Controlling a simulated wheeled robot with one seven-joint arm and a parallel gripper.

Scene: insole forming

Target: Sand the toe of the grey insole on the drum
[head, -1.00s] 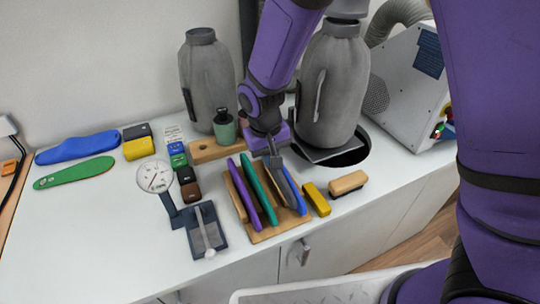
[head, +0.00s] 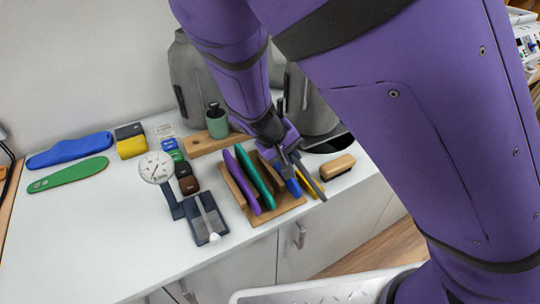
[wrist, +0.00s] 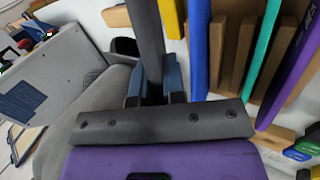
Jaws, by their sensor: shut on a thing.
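My gripper (head: 287,155) is shut on the dark grey insole (wrist: 147,35), held on edge between blue fingertips in the wrist view. In the head view the grey insole (head: 309,180) shows as a thin dark strip at the right side of the wooden rack (head: 268,216). The rack holds a purple insole (head: 240,181), a green insole (head: 255,174) and a blue insole (head: 294,188). In the wrist view the grey insole is left of the blue one (wrist: 198,50), with a gap. I cannot make out the drum in any frame.
A dial gauge (head: 157,168) stands left of the rack. Grey bags stand behind. A light grey machine (wrist: 62,70) is at left in the wrist view. My arm hides much of the right.

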